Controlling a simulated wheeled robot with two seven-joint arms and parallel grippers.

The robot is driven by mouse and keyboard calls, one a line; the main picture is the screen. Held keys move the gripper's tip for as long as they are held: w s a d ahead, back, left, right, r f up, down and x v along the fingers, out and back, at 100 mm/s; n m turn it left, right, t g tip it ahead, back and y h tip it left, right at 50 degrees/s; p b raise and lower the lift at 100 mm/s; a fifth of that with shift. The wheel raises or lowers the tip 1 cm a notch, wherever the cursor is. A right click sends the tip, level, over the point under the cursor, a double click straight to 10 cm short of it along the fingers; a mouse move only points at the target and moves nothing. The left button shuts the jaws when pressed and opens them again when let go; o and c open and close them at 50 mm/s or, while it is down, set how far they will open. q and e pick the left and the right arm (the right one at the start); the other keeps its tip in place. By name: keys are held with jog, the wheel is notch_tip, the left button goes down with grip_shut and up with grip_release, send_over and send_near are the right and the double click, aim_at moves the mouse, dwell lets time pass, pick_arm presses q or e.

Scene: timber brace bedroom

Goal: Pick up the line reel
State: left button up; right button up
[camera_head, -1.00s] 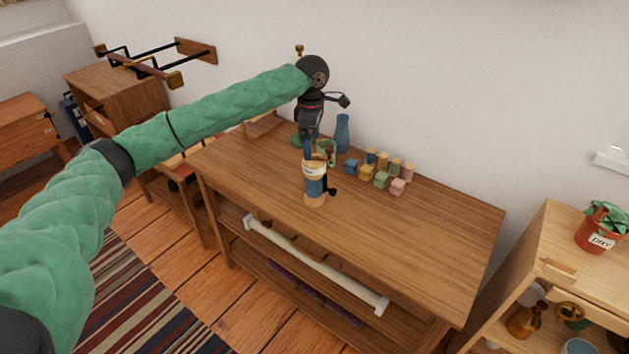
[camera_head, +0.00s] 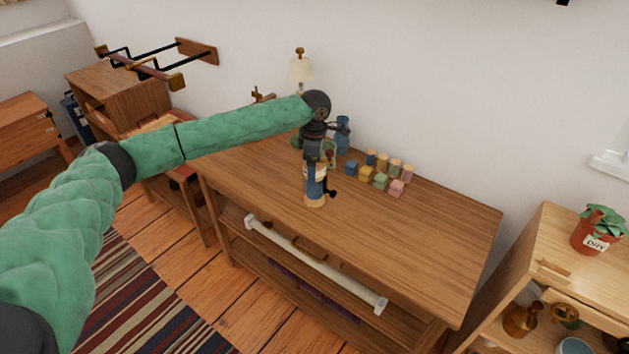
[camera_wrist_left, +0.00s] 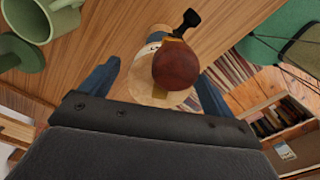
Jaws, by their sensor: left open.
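The line reel (camera_head: 315,201) stands upright on the wooden table (camera_head: 400,240), with a tan base, a pale label and a dark crank on its right side. In the left wrist view the reel (camera_wrist_left: 176,66) shows a round red-brown knob on top and a black handle. My left gripper (camera_head: 315,178) points down over the reel from above and is open. Its two blue fingers (camera_wrist_left: 155,85) lie on either side of the reel in the wrist view. Whether they touch it cannot be told. The gripper hides the reel's upper part in the head view. My right gripper is not in view.
Several small coloured blocks (camera_head: 380,180) stand right of the reel. A blue vase (camera_head: 342,135) and a green mug (camera_wrist_left: 30,18) stand close behind. A lamp (camera_head: 300,70) is at the back. The table's right half is clear.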

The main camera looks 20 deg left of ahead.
pick_arm(q)
jog(key=shift+f, duration=0.15)
jog(key=c, duration=1.6)
jog(key=shift+o, duration=0.2)
